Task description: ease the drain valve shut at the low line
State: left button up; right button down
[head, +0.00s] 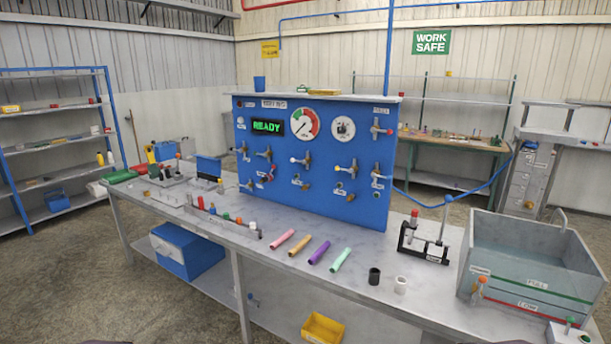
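A grey open-topped tank (510,268) stands at the right end of the bench. Its front carries a green line marked FULL and, below it, a red line (545,312) with a label that seems to read LOW. I cannot tell which is the drain valve, nor whether either is open. The liquid level is unclear. Neither gripper shows.
A blue panel (268,203) with gauges, several valves and a READY display stands behind. A black clamp stand (426,243) is left of the tank. Coloured hose pieces (319,252) and black and white sleeves (374,276) lie on the bench (225,245). A yellow bin (322,328) sits below.

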aim_at(476, 295)
jog(key=z, duration=1.5)
